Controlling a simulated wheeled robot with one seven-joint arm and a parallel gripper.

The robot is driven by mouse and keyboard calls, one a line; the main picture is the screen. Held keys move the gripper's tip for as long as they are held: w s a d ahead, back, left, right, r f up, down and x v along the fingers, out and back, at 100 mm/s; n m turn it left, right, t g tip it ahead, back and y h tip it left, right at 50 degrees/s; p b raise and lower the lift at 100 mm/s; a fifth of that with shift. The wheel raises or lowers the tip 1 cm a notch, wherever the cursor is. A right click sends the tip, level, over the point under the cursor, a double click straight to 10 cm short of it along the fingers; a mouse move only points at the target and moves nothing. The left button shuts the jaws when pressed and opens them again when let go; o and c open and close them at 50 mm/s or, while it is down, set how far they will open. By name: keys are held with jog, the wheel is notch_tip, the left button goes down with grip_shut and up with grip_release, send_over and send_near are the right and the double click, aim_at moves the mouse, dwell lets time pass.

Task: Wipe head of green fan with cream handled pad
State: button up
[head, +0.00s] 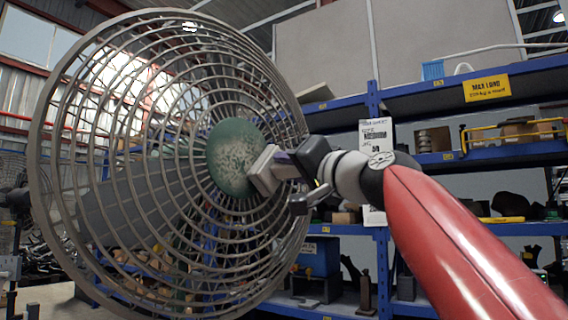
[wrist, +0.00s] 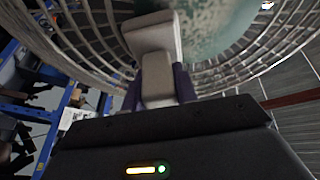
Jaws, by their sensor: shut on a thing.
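The fan (head: 120,170) has a large round wire cage and fills the left half of the head view. Its green head (head: 232,152), speckled with pale patches, sits at the cage's centre; it also shows in the wrist view (wrist: 215,25). My gripper (head: 290,168) is shut on the pad's cream handle (wrist: 157,82). The cream handled pad (head: 265,170) is at the right edge of the green head and overlaps it in the head view. Its wiping face is turned towards the green head and hidden. I cannot tell whether it touches.
Blue shelving (head: 375,235) with boxes and parts stands behind on the right. A yellow load sign (head: 492,88) hangs on its upper beam. Concrete floor shows at the lower left.

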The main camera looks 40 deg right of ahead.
jog(key=shift+w+d+r, duration=0.1)
jog(key=shift+r, duration=0.9)
jog(key=shift+s+a+f+b, duration=0.1)
jog(key=shift+s+a+b, duration=0.05)
jog(key=shift+a+b, duration=0.25)
jog(key=shift+s+a+f+b, duration=0.1)
jog(key=shift+a+b, duration=0.15)
jog(key=shift+a, duration=0.25)
jog(key=shift+s+a+r+b, duration=0.15)
jog(key=shift+a+b, duration=0.1)
jog(key=shift+a, duration=0.35)
jog(key=shift+s+a+b, duration=0.1)
jog(key=shift+a+b, duration=0.15)
jog(key=shift+a, duration=0.3)
jog(key=s+a+r, duration=0.1)
jog(key=a+r, duration=0.1)
jog(key=a, duration=0.6)
jog(key=shift+w+d+p, duration=0.3)
jog(key=shift+d+p, duration=0.1)
jog(key=shift+d, duration=1.6)
jog(key=shift+w+d+p, duration=0.35)
jog(key=shift+d, duration=1.65)
jog(key=shift+w+d+p, duration=0.3)
jog(key=shift+d+p, duration=0.1)
jog(key=shift+d, duration=1.6)
